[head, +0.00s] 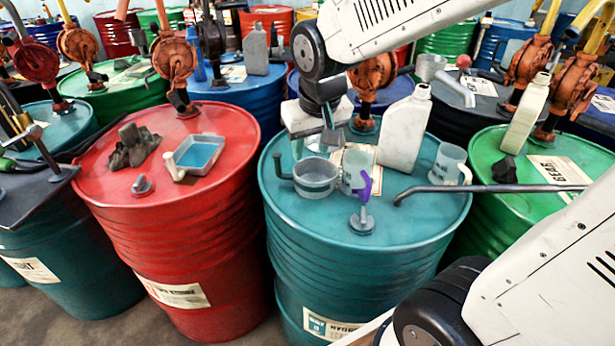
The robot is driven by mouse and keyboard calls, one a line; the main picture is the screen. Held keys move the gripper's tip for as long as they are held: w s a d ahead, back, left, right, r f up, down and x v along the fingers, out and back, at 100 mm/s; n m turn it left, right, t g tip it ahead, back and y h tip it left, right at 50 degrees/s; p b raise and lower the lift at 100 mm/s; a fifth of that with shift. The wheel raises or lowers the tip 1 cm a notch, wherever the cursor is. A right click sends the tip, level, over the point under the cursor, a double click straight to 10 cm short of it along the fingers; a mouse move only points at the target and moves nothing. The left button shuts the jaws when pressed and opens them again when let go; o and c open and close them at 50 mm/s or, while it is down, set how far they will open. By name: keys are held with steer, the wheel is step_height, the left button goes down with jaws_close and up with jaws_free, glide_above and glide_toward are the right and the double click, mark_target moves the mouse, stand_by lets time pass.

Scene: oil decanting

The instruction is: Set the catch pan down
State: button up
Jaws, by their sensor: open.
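Two pans show in the head view, and I cannot tell for sure which is the catch pan. A round grey pan (315,181) with a side handle stands upright on the teal drum (300,214). A shallow rectangular pan (199,153), blue inside with a pale handle, sits on the red drum (105,190). My gripper (313,146) points down over the teal drum, just behind the round pan in the picture. Its fingers are apart with nothing seen between them. Whether they touch the round pan's rim is unclear.
On the teal drum are a clear jug (356,170), a purple-handled tap (365,200), a white bottle (406,132) and another jug (450,164). A dark rod (490,188) reaches over its right side. A dark crumpled rag (133,147) lies on the red drum.

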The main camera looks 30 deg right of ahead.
steer(key=t, duration=0.1)
glide_above(278, 160)
steer(key=s, duration=0.3)
step_height(278, 160, down, 5)
steer(key=x, duration=0.8)
steer(key=shift+w+a+f, duration=0.1)
steer(key=shift+w+f, duration=0.1)
steer(key=shift+w, duration=0.25)
jaws_close()
